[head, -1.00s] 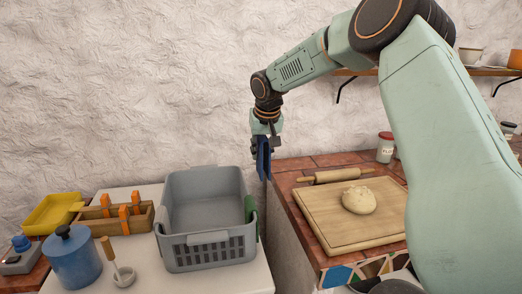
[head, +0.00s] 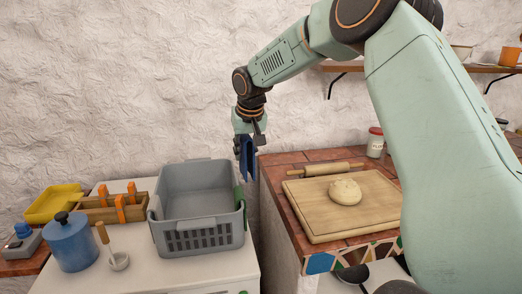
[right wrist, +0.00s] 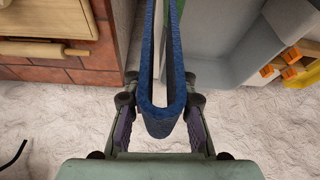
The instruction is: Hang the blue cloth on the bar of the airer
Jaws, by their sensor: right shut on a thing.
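The blue cloth (head: 249,160) hangs folded from my right gripper (head: 248,143), above the gap between the white-topped unit and the tiled counter. In the right wrist view the cloth (right wrist: 160,120) is bent in a narrow U between the two fingers of my right gripper (right wrist: 160,125), which is shut on it. I see no airer or bar in either view. My left gripper is not in view.
A grey basket (head: 205,222) with a green cloth (head: 240,197) at its right side stands left of the gap. A blue canister (head: 70,245) and a wooden caddy (head: 97,214) stand further left. A board (head: 325,220) with dough (head: 345,191) lies right.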

